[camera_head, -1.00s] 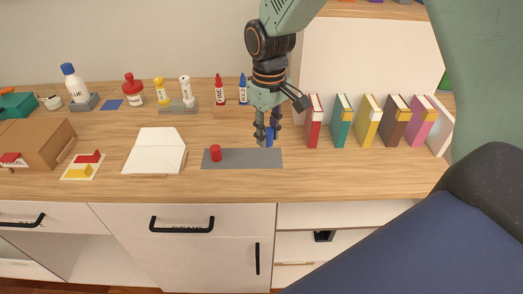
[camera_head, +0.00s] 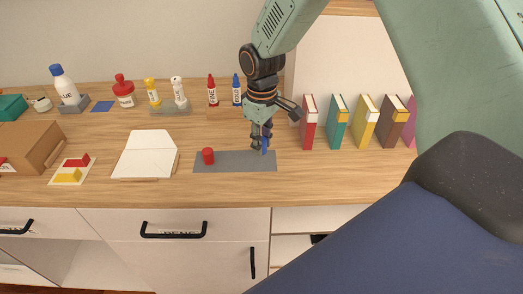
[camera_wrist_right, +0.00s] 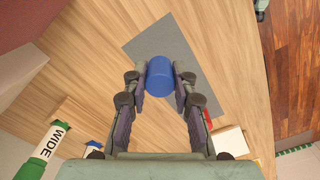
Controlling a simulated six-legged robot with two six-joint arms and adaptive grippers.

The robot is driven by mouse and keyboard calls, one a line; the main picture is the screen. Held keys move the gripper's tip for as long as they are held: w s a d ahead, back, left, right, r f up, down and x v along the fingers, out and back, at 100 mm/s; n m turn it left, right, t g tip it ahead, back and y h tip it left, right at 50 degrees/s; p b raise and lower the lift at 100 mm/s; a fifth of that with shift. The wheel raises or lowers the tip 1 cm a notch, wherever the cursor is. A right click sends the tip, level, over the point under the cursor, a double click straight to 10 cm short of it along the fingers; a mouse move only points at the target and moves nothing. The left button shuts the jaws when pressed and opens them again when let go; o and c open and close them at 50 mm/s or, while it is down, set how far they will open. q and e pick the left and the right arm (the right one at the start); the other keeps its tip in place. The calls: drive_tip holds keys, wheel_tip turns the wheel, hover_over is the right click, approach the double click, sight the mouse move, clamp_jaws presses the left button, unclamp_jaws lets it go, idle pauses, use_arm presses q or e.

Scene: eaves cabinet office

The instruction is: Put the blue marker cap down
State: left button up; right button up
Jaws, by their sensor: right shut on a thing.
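My right gripper (camera_head: 261,146) is shut on the blue marker cap (camera_head: 265,145), over the right end of a grey mat (camera_head: 235,162). In the right wrist view the blue cap (camera_wrist_right: 160,77) sits between the two fingertips (camera_wrist_right: 160,80), with the grey mat (camera_wrist_right: 148,43) below it. Whether the cap touches the mat cannot be told. A red cap (camera_head: 208,156) stands on the mat's left part. It is partly hidden by a finger in the wrist view (camera_wrist_right: 207,119). My left gripper is not in view.
A row of books (camera_head: 308,122) stands close to the right of my gripper. A red marker (camera_head: 212,91) and a blue marker (camera_head: 236,91) stand behind the mat. A white envelope-like item (camera_head: 145,155) lies to its left. The bare middle of the mat is free.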

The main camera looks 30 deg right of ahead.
sight(262, 160)
wheel_tip(262, 160, down, 3)
drive_tip(key=shift+s+d+r, duration=0.1)
drive_tip(key=shift+s+r, duration=0.05)
drive_tip(key=shift+r, duration=0.05)
drive_tip(key=shift+f, duration=0.25)
drive_tip(key=shift+a, duration=0.3)
drive_tip(key=shift+d+f, duration=0.15)
drive_tip(key=shift+f, duration=0.05)
drive_tip(key=o, duration=0.5)
drive_tip(key=shift+d, duration=0.1)
drive_tip(key=shift+o, duration=1)
drive_tip(key=shift+a+r, duration=0.15)
drive_tip(key=shift+a, duration=0.05)
drive_tip(key=shift+d, duration=0.15)
